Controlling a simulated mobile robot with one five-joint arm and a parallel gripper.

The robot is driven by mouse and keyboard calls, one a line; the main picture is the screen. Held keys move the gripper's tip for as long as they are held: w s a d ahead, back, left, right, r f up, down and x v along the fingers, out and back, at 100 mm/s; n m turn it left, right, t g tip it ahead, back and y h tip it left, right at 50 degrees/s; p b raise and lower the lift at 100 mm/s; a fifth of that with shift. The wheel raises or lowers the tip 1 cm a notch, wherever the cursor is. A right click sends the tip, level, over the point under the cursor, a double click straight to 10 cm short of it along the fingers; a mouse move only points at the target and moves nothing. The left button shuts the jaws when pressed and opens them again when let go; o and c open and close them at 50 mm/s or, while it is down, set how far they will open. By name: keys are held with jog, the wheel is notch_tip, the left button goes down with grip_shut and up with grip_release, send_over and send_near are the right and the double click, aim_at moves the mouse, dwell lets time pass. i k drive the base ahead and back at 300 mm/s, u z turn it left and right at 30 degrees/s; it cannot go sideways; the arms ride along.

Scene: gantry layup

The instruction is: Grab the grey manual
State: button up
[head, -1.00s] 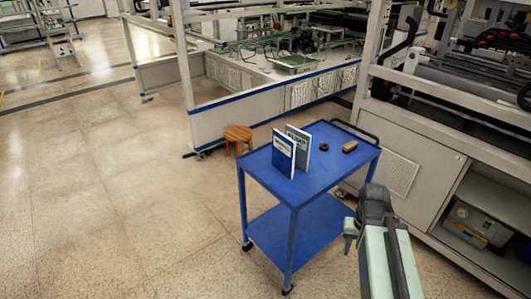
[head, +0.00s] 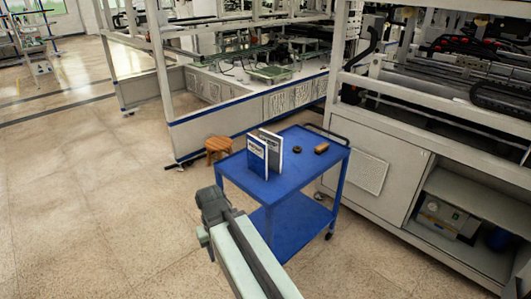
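The grey manual (head: 275,158) stands upright on the top of the blue cart (head: 290,183). Its lower left part is hidden behind a blue manual (head: 257,155) with a white label, which stands upright just in front of it. My arm reaches up from the bottom of the head view, and my gripper (head: 205,238) is at its far end, left of the cart and apart from both manuals. The fingers are small and mostly hidden by the wrist, so I cannot tell whether they are open.
A small dark ring (head: 297,149) and a brown block (head: 321,148) lie on the cart top, right of the manuals. A wooden stool (head: 218,146) stands behind the cart. A large machine (head: 390,165) stands close on the right. Open floor lies to the left.

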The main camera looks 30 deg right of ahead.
aim_at(274, 142)
jog(key=u, duration=0.05)
jog(key=i, duration=0.95)
